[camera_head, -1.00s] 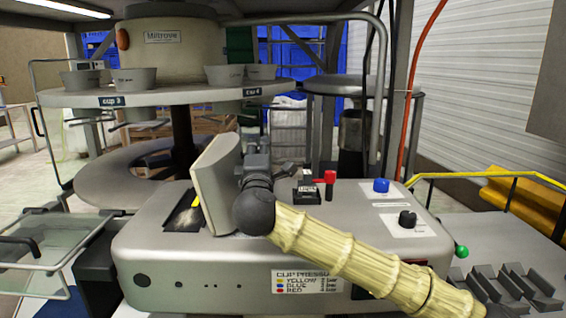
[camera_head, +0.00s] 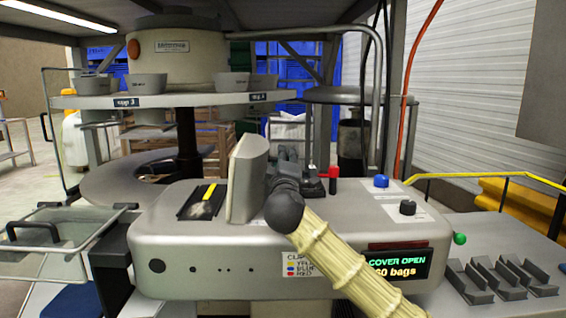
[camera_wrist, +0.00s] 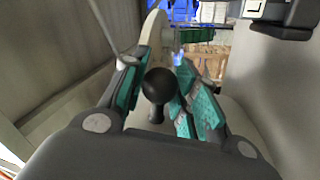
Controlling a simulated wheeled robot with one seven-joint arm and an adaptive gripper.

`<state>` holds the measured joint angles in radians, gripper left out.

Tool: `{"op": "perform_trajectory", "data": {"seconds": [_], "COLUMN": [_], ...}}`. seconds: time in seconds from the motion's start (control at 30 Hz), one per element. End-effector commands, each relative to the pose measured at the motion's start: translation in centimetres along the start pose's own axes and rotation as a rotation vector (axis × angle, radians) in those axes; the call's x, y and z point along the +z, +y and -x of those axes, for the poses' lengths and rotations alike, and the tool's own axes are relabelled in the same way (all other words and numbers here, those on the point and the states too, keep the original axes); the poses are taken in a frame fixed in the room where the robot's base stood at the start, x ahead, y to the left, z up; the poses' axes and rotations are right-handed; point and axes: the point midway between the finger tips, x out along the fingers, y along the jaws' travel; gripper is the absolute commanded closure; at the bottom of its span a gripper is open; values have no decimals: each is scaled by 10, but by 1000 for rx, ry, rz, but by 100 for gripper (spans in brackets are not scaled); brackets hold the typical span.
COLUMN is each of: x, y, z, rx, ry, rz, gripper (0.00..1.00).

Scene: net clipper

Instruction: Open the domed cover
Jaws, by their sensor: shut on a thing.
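The pale domed cover (camera_head: 248,180) stands nearly upright on the grey machine top in the head view. Left of it, the recess (camera_head: 201,201) with a yellow strip is uncovered. My gripper (camera_head: 283,166) is on the right side of the cover, its fingers partly hidden by my wrist. In the wrist view, a black round knob (camera_wrist: 159,86) sits between the teal finger pads, and my gripper is shut on it. The knob's join to the cover is hidden.
A red knob (camera_head: 333,178), blue button (camera_head: 381,181) and black dial (camera_head: 407,207) stand right of my gripper. A round table (camera_head: 190,98) with grey cups is behind. A glass-like guard (camera_head: 60,229) is at left. Black holders (camera_head: 500,279) sit at right.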

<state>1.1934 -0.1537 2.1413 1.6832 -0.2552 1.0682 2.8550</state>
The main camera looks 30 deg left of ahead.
Motion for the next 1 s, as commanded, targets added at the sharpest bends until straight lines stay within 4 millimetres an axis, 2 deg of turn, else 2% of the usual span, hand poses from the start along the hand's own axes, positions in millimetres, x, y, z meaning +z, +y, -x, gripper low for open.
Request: {"op": "perform_trajectory", "data": {"seconds": [0.13, 0.17, 0.27, 0.67, 0.83, 1.0], "x": [0, 0, 0, -1, -2, -2], "y": [-1, -1, -1, -2, -2, -1], "z": [1, 1, 1, 5, 25, 56], "rx": [-1, -1, -1, -2, -2, -2], "ry": [1, 1, 0, 2, 4, 5], "rz": [2, 2, 2, 1, -1, -1], "gripper": [100, 65, 48, 48, 48, 48]}}
